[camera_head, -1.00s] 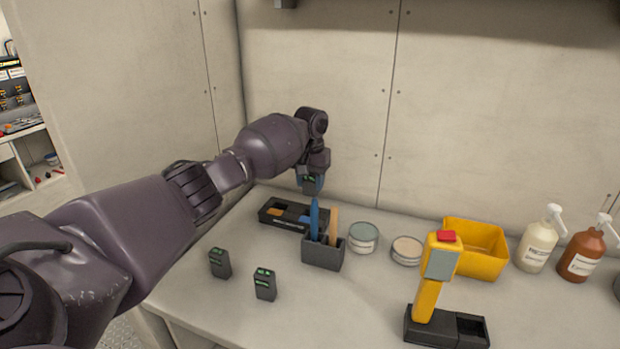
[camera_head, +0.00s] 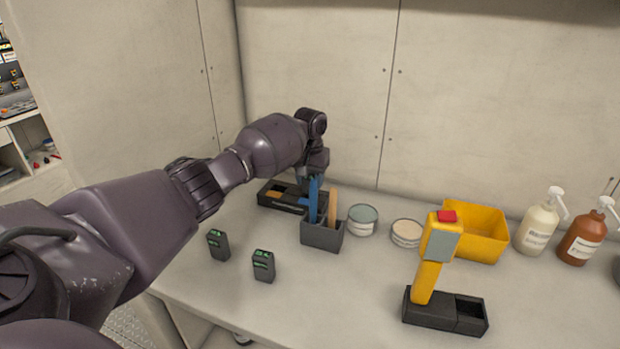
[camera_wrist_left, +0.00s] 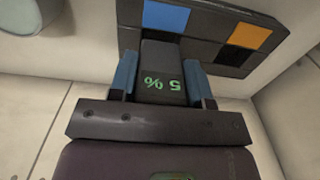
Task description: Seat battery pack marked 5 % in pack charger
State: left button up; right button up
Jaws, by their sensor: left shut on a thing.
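My left gripper (camera_head: 315,182) is shut on a dark battery pack (camera_wrist_left: 160,72), whose green "5 %" shows upside down in the left wrist view between the blue fingertips (camera_wrist_left: 162,80). The black pack charger (camera_head: 268,199) lies at the back left of the bench, with blue and orange patches. It also shows in the left wrist view (camera_wrist_left: 203,22), just beyond the pack. The pack's far end overlaps the charger there; I cannot tell whether it is in a bay. In the head view, the tool holder's contents partly hide the fingers. My right gripper is not in view.
A grey holder (camera_head: 322,237) with blue and orange-brown tools stands close in front of the gripper. Two other packs (camera_head: 218,245) (camera_head: 263,266) stand nearer the front. Round tins (camera_head: 362,220), a yellow bin (camera_head: 480,245) and a yellow handheld device (camera_head: 430,262) are to the right.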

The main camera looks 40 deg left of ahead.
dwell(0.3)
pick_arm(q)
jog(key=shift+p, duration=0.35)
dwell(0.8)
jog(key=shift+r, duration=0.1)
jog(key=shift+p, duration=0.45)
dwell(0.6)
jog(key=shift+f+b, duration=0.45)
jog(key=shift+f, duration=1.5)
jog(key=o, duration=1.1)
jog(key=shift+o, duration=0.2)
